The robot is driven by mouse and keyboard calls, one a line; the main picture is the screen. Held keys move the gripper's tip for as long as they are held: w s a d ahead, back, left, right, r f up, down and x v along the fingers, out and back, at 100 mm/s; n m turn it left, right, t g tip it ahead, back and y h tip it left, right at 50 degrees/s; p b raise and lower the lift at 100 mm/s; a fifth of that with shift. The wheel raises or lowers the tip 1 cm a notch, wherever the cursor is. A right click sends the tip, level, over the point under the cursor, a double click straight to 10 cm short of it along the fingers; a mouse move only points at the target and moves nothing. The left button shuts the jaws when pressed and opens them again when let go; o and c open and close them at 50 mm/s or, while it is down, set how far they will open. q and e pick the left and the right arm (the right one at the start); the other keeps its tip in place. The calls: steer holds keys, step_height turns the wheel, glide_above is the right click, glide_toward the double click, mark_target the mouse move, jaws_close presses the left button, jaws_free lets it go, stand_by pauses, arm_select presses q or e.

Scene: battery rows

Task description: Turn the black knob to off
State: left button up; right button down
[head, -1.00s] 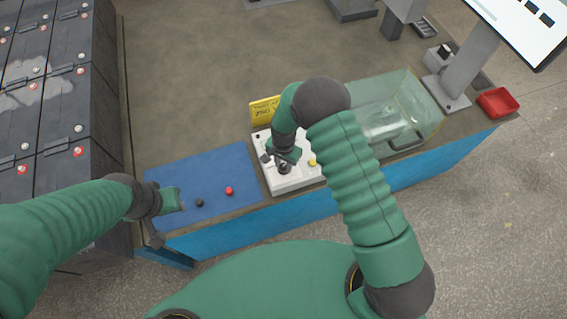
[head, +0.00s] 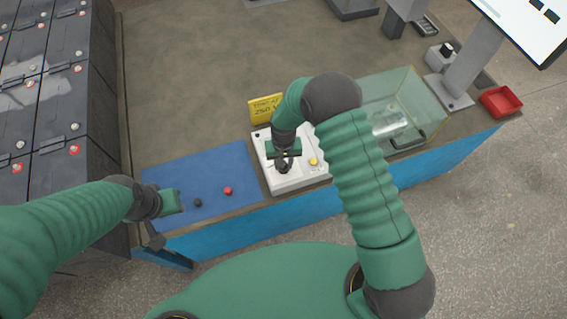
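A white box (head: 305,181) stands on the workbench with a yellow button (head: 313,161) on its top. A black knob (head: 284,168) shows on the box, partly covered by my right gripper (head: 284,154). The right gripper points down over the knob; whether its fingers touch or hold it is hidden. My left gripper (head: 172,201) is low over the left part of the blue mat (head: 212,165), away from the box; its finger opening is not clear.
A black and a red piece (head: 228,190) lie on the mat. A yellow sign (head: 265,108) stands behind the box, a clear case (head: 400,90) right of it. Another black knob (head: 447,48) is on a grey unit at back right. A red tray (head: 500,101) sits at the right edge.

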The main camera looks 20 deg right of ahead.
steer(key=n, duration=0.4)
steer(key=shift+w+n+b, duration=0.15)
steer(key=shift+n+b, duration=0.15)
steer(key=shift+b, duration=0.05)
steer(key=n, duration=0.3)
steer(key=shift+r+n, duration=0.1)
steer(key=shift+n, duration=0.2)
steer(key=n, duration=0.4)
steer(key=shift+n, duration=2.1)
steer(key=c, duration=1.5)
jaws_free()
steer(key=o, duration=0.4)
steer(key=shift+o, duration=0.2)
